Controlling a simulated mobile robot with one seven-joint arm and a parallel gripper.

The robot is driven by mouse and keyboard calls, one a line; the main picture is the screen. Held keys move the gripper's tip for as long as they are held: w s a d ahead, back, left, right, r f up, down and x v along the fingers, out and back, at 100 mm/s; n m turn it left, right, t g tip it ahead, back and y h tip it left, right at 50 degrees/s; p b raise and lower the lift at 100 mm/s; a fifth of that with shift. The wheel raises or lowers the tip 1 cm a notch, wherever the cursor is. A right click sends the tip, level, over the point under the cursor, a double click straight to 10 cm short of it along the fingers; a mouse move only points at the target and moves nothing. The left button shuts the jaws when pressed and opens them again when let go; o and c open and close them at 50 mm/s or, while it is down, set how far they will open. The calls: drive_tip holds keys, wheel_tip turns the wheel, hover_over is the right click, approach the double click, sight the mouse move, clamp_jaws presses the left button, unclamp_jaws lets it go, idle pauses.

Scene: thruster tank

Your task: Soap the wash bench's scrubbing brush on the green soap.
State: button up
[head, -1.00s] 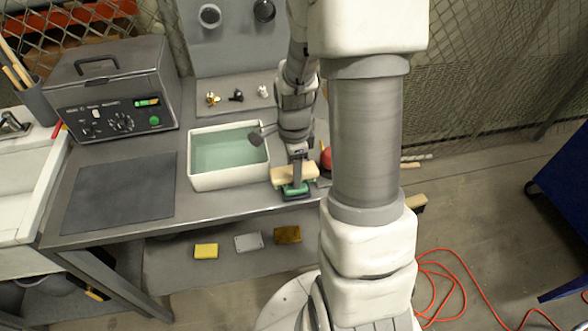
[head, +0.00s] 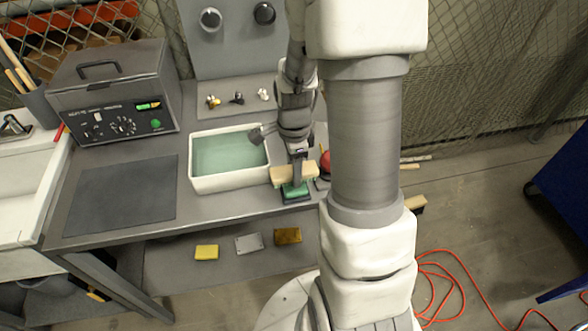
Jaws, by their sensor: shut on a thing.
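The scrubbing brush (head: 281,176) has a pale wooden block and is held level at the right front of the bench. My gripper (head: 298,178) points down and is shut on the brush from above. The green soap (head: 294,189) sits in a dark dish (head: 298,199) right under the brush, near the bench's front edge. The brush hides the back of the soap. The bristles are not clearly visible, so I cannot tell whether they touch the soap.
A white basin of greenish water (head: 230,183) stands just left of the soap. A red object (head: 325,161) is close on the right, partly behind my arm. A dark mat (head: 122,195) and a grey machine (head: 112,95) are farther left. Several sponge-like blocks (head: 206,252) lie on the lower shelf.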

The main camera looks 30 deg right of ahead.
drive_tip(key=shift+r+p, duration=1.85)
drive_tip(key=shift+r, duration=0.9)
